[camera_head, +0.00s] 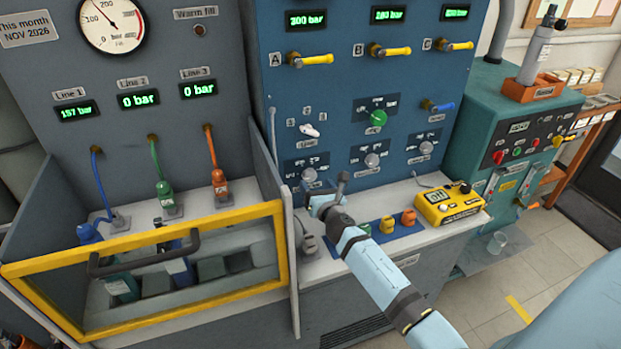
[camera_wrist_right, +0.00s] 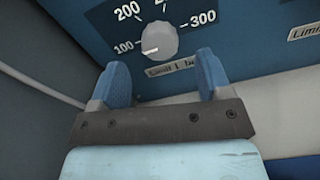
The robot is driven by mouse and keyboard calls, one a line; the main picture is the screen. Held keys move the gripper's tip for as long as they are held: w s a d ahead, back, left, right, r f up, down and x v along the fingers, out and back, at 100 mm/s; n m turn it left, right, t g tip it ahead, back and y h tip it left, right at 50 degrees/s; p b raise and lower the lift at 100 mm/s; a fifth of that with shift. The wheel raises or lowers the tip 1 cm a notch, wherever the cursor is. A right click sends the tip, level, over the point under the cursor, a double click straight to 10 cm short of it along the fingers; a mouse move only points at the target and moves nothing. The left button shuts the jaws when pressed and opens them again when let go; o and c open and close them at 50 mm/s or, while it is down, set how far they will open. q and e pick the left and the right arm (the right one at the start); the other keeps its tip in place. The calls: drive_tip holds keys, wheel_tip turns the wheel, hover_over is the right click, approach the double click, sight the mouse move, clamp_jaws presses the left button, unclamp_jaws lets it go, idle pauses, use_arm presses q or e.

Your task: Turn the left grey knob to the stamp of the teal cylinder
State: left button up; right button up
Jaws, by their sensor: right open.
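The left grey knob (camera_head: 309,175) is on the blue panel, in the lower row of grey knobs. In the right wrist view the knob (camera_wrist_right: 160,41) has a pale mark at its lower left, near the 100 label; 200 and 300 show around it. My right gripper (camera_head: 327,198) is open just in front of and below the knob. Its blue fingers (camera_wrist_right: 163,75) stand apart, with the knob beyond the gap and nothing held. A teal cylinder (camera_head: 119,286) lies behind the yellow-framed guard; its stamp is not legible. My left gripper is not in view.
Two more grey knobs (camera_head: 371,160) (camera_head: 426,148) sit to the right. Below them are a yellow meter (camera_head: 449,204) and small coloured parts (camera_head: 387,224) on the bench. A grey partition (camera_head: 284,225) stands left of my right gripper.

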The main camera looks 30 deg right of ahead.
sight(311, 178)
drive_tip(key=shift+x, duration=2.3)
drive_tip(key=c, duration=0.9)
